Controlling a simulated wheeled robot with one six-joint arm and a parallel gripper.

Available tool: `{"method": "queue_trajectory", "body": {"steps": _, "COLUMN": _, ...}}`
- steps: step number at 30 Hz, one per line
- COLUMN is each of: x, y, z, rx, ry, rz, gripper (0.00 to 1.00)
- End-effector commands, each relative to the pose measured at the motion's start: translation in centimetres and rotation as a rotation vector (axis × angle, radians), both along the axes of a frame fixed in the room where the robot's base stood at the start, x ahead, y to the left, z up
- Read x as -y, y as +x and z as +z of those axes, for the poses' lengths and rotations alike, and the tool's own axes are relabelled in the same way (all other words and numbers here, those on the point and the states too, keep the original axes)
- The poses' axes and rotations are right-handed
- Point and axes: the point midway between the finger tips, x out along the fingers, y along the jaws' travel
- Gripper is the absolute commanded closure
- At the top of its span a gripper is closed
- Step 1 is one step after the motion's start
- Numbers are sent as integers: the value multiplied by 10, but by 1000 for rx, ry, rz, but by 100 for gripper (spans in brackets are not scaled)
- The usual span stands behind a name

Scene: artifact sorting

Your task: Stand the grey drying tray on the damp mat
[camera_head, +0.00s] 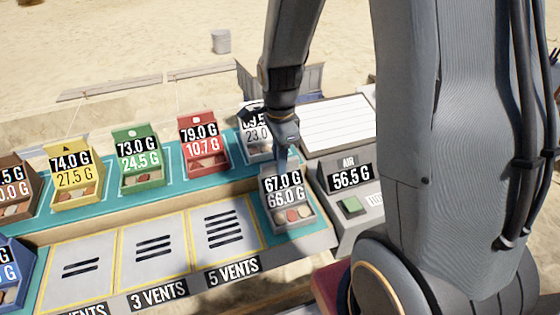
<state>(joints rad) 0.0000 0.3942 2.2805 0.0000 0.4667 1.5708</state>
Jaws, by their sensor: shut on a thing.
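My gripper (283,158) is shut on a grey tray (265,221) marked 67.0 G and 66.0 G, holding it at its back edge. The tray is upright and has several small pieces inside. It is over a teal patch (260,240) at the right end of the front row, beside the 5 VENTS panel (212,205). I cannot tell whether it touches the surface. No mat is labelled as damp. My gripper partly hides a pale tray (252,150) behind it.
Red (203,160), green (138,170) and yellow (77,192) trays stand on the teal back strip. A blue tray (10,285) is at far left. A scale (345,215) reading AIR 56.5 G stands close right of the held tray. The vent panels are bare.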

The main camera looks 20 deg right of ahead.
Motion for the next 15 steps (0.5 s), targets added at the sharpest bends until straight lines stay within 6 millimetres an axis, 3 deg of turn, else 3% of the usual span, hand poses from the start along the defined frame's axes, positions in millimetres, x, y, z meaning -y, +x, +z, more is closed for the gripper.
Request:
{"method": "queue_trajectory", "body": {"steps": 3, "x": 0, "y": 0, "z": -3, "rx": 0, "ry": 0, "rz": 0, "gripper": 100}}
{"method": "queue_trajectory", "body": {"steps": 4, "x": 0, "y": 0, "z": -3, "rx": -1, "ry": 0, "rz": 0, "gripper": 86}}
{"method": "queue_trajectory", "body": {"steps": 7, "x": 0, "y": 0, "z": -3, "rx": -1, "ry": 0, "rz": 0, "gripper": 69}}
{"method": "queue_trajectory", "body": {"steps": 15, "x": 0, "y": 0, "z": -2, "rx": 0, "ry": 0, "rz": 0, "gripper": 69}}
